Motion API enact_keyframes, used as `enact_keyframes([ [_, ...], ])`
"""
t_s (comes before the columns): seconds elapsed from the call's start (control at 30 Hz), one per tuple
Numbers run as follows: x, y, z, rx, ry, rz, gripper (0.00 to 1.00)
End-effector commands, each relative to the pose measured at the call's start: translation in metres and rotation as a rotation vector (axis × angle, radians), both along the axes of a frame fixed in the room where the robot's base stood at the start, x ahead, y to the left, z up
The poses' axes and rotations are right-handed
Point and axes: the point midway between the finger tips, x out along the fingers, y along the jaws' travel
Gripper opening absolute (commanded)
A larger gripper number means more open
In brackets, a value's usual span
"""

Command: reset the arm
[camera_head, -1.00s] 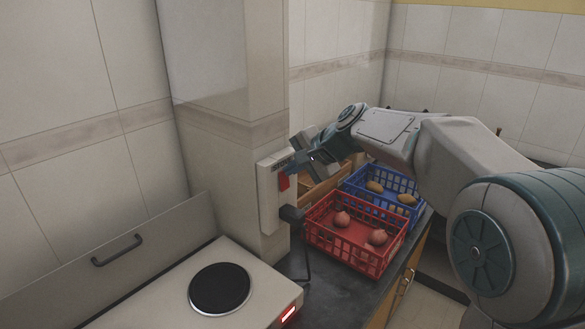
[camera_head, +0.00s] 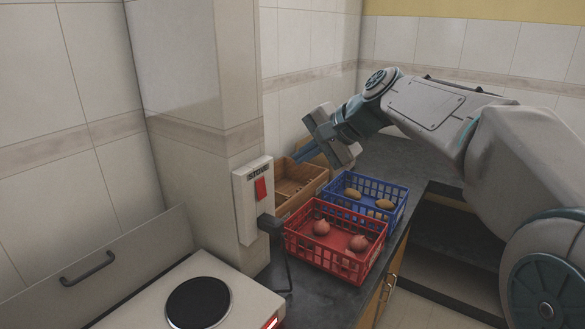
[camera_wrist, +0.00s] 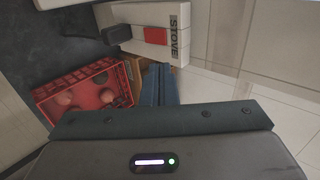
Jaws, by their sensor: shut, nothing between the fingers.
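My gripper (camera_head: 301,151) is at the end of my raised arm, in the air above the wooden crate and right of the switch box. Its fingers are together and hold nothing; they also show closed in the wrist view (camera_wrist: 159,84). The white switch box (camera_head: 245,214), marked STOVE, is on the wall pillar with a red switch (camera_head: 260,189). The gripper is apart from it. The wrist view shows the same box (camera_wrist: 146,22) and red switch (camera_wrist: 156,36) beyond the fingertips.
A red crate (camera_head: 336,266) with onions and a blue crate (camera_head: 398,206) with potatoes stand on the dark counter (camera_head: 330,293). A wooden crate (camera_head: 297,203) is behind them. A black plug (camera_head: 270,225) sits in the box. A stove with a round plate (camera_head: 198,303) is at lower left.

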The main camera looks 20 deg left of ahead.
Motion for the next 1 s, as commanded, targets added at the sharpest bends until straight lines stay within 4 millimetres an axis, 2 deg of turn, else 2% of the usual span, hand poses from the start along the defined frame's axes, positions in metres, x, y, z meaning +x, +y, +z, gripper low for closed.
enact_keyframes([
  [0.2, -0.002, -0.007, 0.008, -0.001, 0.0, -0.001, 0.0],
  [0.5, -0.001, -0.008, 0.008, -0.001, 0.001, -0.003, 0.0],
  [0.57, -0.004, -0.013, 0.005, -0.016, -0.004, -0.006, 0.0],
  [0.67, -0.013, -0.036, -0.01, -0.077, -0.02, -0.015, 0.0],
  [0.77, -0.031, -0.074, -0.034, -0.181, -0.045, -0.021, 0.0],
  [1.0, -0.101, -0.174, -0.109, -0.486, -0.088, 0.021, 0.0],
])
